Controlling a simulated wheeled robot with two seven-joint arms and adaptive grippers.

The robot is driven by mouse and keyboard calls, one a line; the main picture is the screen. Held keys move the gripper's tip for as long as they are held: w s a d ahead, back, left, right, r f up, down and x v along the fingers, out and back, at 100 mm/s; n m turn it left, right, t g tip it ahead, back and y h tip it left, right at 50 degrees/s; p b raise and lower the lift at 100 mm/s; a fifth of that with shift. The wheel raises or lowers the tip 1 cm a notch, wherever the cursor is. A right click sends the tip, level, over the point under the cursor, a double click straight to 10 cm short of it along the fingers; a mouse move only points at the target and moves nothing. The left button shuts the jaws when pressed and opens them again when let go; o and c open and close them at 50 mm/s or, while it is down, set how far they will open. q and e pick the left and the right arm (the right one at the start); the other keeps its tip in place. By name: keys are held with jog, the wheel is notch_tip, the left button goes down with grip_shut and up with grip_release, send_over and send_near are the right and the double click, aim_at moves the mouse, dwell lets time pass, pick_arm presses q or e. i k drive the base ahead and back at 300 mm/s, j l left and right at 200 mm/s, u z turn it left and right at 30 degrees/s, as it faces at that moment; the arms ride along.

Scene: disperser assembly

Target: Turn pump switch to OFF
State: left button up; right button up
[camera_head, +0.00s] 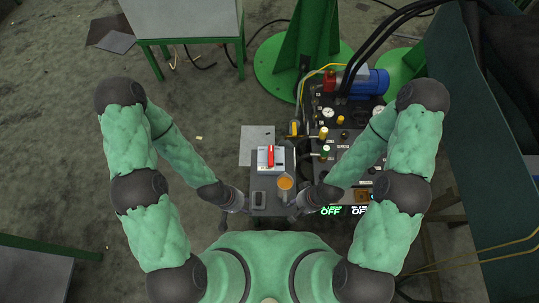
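A light grey switch box (265,168) stands on a dark stand in the middle of the head view. A red handle (270,156) on it points roughly up and down in the picture; its setting label is too small to read. My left gripper (246,207) is below and left of the box. My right gripper (294,210) is below and right of it. Both are apart from the red handle. The fingers are small and dark, so their opening cannot be told.
An orange round part (285,183) and a small grey box (258,197) are between my grippers. A dark panel with gauges and a blue motor (370,82) is at right. Its lower edge has a green lit "OFF" (330,211) and a white "OFF" (360,211).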

aim_at(271, 157)
jog(key=k+j, duration=0.1)
jog(key=j, duration=0.45)
jog(key=k+j, duration=0.1)
jog(key=j, duration=0.45)
jog(key=i+j, duration=0.3)
jog(key=i+j+z, duration=0.15)
jog(key=j, duration=0.3)
jog(key=i, duration=0.35)
